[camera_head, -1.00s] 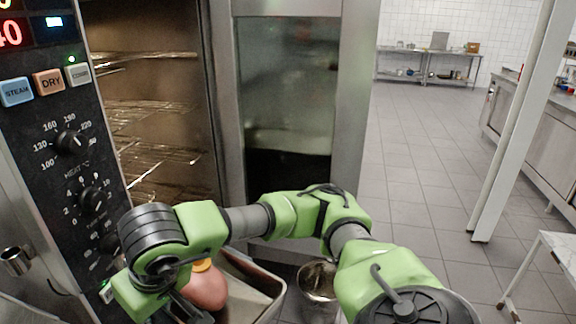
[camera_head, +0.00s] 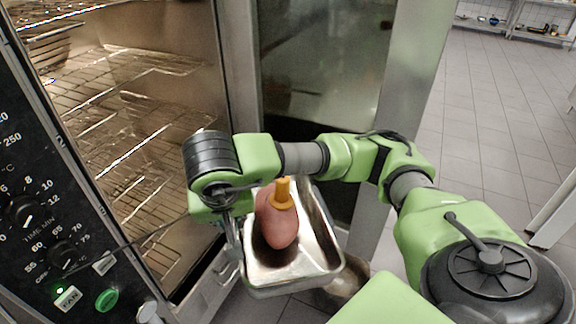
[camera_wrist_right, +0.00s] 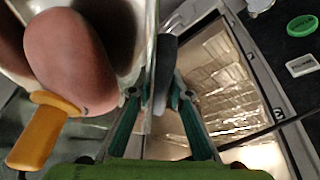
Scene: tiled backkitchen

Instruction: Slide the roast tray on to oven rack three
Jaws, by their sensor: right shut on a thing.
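A metal roast tray (camera_head: 328,225) holds a pinkish-brown roast (camera_head: 277,228) with a yellow peg-like piece (camera_head: 283,192) sticking up from it. My right gripper (camera_head: 233,240) is shut on the tray's left edge, just outside the oven opening. In the right wrist view the gripper (camera_wrist_right: 158,92) has its fingers on either side of a dark grip piece at the tray edge, with the roast (camera_wrist_right: 68,52) at left. The oven (camera_head: 225,60) stands open with several wire racks (camera_head: 150,140) inside. My left gripper is not in view.
The oven's open glass door (camera_head: 320,60) stands behind the tray. The control panel (camera_head: 40,215) with knobs borders the opening at left. A thin cable runs from the panel side toward my gripper. A round metal vessel (camera_head: 348,288) is partly hidden below the tray.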

